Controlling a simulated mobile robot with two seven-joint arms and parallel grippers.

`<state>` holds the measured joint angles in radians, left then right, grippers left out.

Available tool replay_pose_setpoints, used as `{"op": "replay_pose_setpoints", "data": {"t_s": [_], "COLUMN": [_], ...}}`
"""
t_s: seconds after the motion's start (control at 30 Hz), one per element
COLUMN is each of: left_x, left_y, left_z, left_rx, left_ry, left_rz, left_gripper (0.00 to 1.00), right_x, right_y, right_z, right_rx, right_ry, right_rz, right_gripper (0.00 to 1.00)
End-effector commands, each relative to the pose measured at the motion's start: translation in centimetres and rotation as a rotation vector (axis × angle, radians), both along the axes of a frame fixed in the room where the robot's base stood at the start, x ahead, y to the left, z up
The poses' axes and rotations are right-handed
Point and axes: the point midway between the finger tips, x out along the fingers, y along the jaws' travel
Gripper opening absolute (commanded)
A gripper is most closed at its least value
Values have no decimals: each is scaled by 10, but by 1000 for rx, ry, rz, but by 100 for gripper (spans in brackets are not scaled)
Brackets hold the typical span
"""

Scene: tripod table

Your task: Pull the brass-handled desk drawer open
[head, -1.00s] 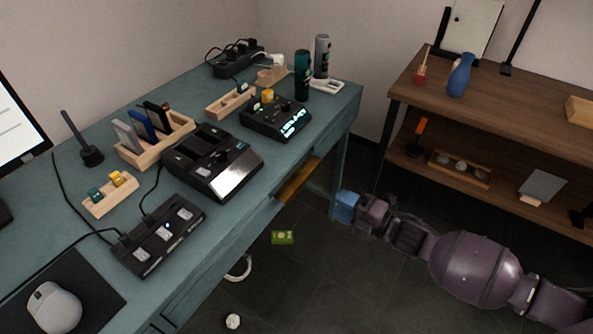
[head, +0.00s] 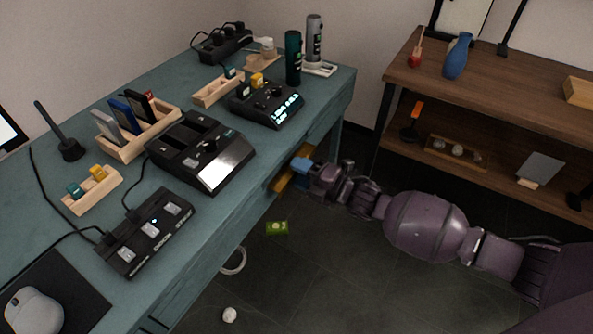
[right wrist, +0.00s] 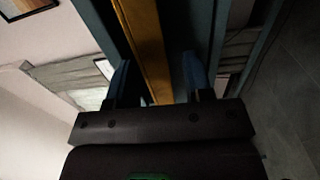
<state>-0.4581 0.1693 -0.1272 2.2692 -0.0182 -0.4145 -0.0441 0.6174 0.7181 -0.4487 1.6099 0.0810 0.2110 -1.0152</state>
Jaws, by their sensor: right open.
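The teal desk (head: 215,235) fills the left of the head view. A long brass handle (head: 284,180) runs along its front edge, partly hidden by my right gripper. My right gripper (head: 300,165) has blue fingers and is at the handle, its arm coming from the right. In the right wrist view the brass handle (right wrist: 145,40) runs between the two spread blue fingers (right wrist: 158,80). The gripper is open; I cannot tell whether a finger touches the handle. The drawer front is mostly hidden from the head camera. My left gripper is not in view.
A wooden shelf (head: 500,100) stands at the right. A green card (head: 277,228) and a white ball (head: 229,314) lie on the floor.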

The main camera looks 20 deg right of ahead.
Motion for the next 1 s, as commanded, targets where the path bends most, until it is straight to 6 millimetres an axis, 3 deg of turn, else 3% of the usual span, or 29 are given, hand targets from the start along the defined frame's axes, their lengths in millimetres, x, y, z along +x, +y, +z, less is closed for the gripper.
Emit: {"op": "replay_pose_setpoints", "data": {"t_s": [0.4,0.7,1.0], "left_x": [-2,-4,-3], "left_y": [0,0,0], "left_z": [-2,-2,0], "left_rx": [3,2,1], "left_ry": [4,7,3], "left_rz": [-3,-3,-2], "left_gripper": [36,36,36], "right_x": [5,5,2], "right_y": [4,4,2], "right_z": [0,0,-1], "right_rx": [1,-1,-3], "right_ry": [-1,1,2], "right_rz": [1,0,-1], "right_gripper": [47,1,0]}}
